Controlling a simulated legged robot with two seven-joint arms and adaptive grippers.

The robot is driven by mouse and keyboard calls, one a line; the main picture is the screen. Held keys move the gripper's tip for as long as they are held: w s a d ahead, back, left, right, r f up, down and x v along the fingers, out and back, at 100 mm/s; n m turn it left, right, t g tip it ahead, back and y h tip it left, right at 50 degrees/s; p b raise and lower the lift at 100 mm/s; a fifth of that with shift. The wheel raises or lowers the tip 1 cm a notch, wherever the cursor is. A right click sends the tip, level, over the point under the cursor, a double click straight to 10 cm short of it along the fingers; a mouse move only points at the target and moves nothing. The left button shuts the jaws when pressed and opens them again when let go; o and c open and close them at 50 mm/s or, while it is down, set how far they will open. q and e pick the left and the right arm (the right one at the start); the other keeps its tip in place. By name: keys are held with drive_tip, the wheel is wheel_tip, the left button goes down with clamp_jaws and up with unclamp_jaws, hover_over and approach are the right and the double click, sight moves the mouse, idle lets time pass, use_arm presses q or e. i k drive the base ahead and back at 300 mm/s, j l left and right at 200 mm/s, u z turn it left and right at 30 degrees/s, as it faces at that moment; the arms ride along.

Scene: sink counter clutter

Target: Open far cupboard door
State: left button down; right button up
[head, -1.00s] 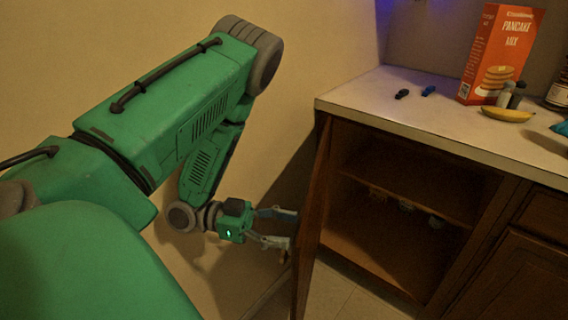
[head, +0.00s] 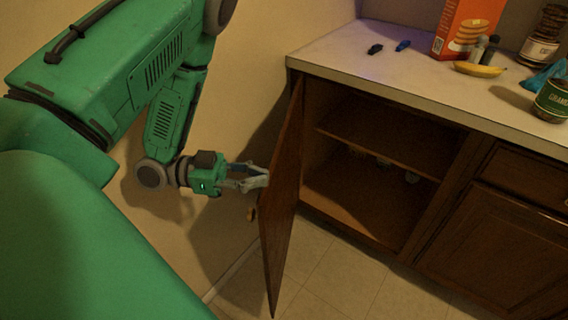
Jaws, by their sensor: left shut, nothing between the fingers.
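The far cupboard door (head: 283,200) is brown wood and stands swung well open at the left end of the counter. Its round knob (head: 251,214) shows on the door's left, outer side. The cupboard interior (head: 360,195) is in view, with a shelf (head: 385,142) across it. My left gripper (head: 266,178) is shut and empty at the door's outer side, above the knob. I cannot tell whether its fingertips touch the door. My right gripper is not in view.
The counter (head: 400,80) above holds a pancake mix box (head: 466,30), a banana (head: 479,69), small dark items, jars and a green can (head: 552,100). A closed cupboard door (head: 500,245) is at right. A wall is behind my left arm. Tiled floor lies below.

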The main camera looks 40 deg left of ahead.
sight(276, 202)
drive_tip(key=k+l, duration=0.2)
drive_tip(key=l, duration=0.15)
drive_tip(key=k+l+z, duration=0.1)
drive_tip(key=k+l, duration=0.3)
drive_tip(key=k, duration=0.2)
drive_tip(key=i+l+u, duration=0.2)
drive_tip(key=i, duration=0.3)
drive_tip(key=i+l+u, duration=0.2)
drive_tip(key=i, duration=0.25)
drive_tip(key=j, duration=0.1)
